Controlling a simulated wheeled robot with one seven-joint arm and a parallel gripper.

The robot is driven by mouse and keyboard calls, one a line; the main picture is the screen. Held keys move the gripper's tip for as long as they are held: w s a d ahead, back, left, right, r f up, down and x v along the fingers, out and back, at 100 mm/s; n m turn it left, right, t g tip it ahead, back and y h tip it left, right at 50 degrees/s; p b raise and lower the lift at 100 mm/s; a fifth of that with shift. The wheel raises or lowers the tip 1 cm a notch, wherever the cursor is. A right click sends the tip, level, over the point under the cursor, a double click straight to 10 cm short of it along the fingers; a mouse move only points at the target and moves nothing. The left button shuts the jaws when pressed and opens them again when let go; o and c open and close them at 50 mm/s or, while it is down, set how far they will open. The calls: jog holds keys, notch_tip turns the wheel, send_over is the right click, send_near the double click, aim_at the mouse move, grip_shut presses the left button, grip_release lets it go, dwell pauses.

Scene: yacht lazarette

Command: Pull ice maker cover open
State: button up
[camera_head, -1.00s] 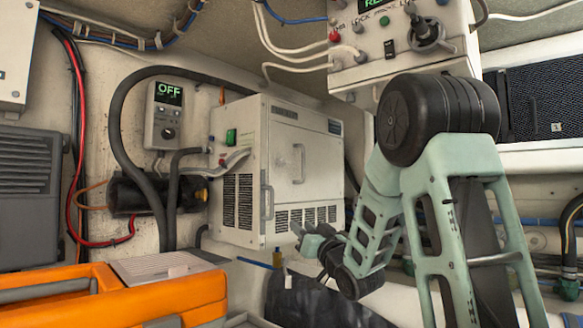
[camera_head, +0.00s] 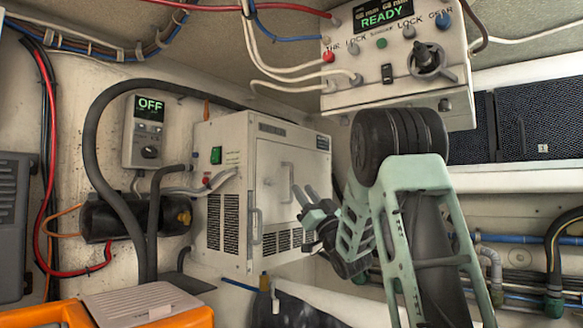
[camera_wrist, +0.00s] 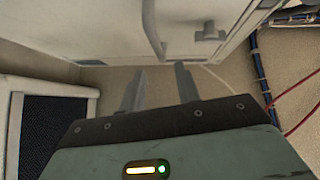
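The ice maker (camera_head: 222,190) is a white box on the wall with a green switch and black vent slots. Its cover (camera_head: 270,168) is a pale front panel that looks shut. The cover's upright grey handle (camera_head: 288,182) also shows at the top of the wrist view (camera_wrist: 152,30), beside a small grey latch (camera_wrist: 208,33). My gripper (camera_head: 303,193) is in front of the cover, just right of the handle in the head view. In the wrist view its two fingers (camera_wrist: 160,85) are apart with nothing between them, and the handle lies beyond their tips.
A control box reading READY (camera_head: 392,55) hangs above right. A controller reading OFF (camera_head: 143,130) and thick black hoses (camera_head: 92,150) are at left. An orange case (camera_head: 60,315) stands lower left. Pipes (camera_head: 515,265) run along the lower right wall.

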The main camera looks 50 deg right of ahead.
jog(key=p+x, duration=0.2)
jog(key=x, duration=0.5)
jog(key=shift+w+r+p, duration=0.3)
jog(key=shift+p, duration=0.1)
grip_shut()
